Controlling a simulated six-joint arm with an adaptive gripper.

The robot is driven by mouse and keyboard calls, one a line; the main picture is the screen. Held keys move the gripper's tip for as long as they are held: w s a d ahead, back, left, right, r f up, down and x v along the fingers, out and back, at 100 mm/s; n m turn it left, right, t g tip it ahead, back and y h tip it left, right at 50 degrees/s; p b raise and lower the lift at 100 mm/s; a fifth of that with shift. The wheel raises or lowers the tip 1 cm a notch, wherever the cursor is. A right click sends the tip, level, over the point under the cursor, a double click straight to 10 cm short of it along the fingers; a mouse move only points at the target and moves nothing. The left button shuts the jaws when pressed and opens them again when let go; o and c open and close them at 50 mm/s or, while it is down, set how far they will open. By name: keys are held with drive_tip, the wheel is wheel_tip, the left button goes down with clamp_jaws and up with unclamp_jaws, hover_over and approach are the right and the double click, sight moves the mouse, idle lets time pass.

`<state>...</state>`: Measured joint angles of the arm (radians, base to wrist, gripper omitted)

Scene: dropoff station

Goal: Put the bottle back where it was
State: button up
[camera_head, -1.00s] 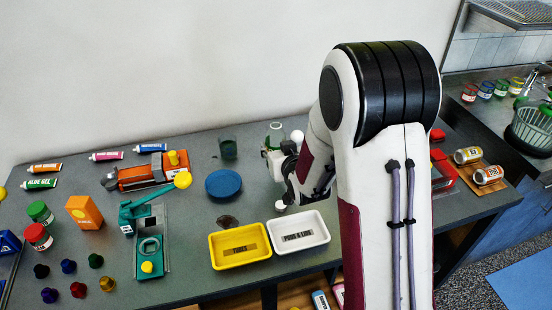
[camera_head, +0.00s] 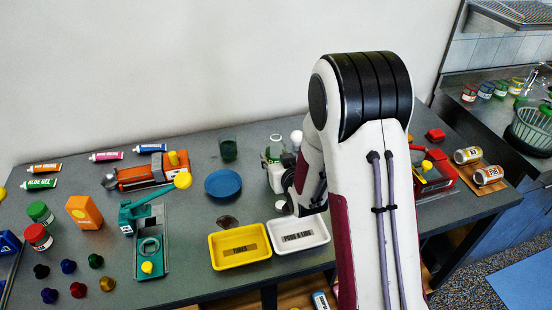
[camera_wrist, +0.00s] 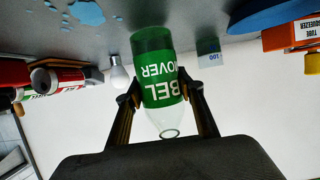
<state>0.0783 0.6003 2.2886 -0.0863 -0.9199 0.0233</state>
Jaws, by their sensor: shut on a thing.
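The bottle is clear with a green label and shows in the wrist view (camera_wrist: 160,80), where the picture is upside down. My gripper (camera_wrist: 159,88) is shut on it, one finger on each side. In the head view the bottle (camera_head: 274,148) is partly hidden by my gripper (camera_head: 277,172), behind the white tray. It looks roughly upright. I cannot tell whether its base touches the counter.
A white bulb (camera_head: 296,137) and green beaker (camera_head: 228,150) stand near the bottle. A blue disc (camera_head: 223,184), yellow tray (camera_head: 212,254) and white tray (camera_head: 326,236) lie nearby. A red device (camera_head: 440,172) is right of my arm. Blue spill patches (camera_wrist: 87,12) show in the wrist view.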

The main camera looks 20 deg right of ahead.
drive_tip(key=shift+f, duration=0.35)
drive_tip(key=o, duration=1.2)
drive_tip(key=shift+o, duration=0.2)
drive_tip(key=shift+r, duration=0.15)
drive_tip(key=shift+v, duration=3.75)
drive_tip(key=shift+r, duration=0.15)
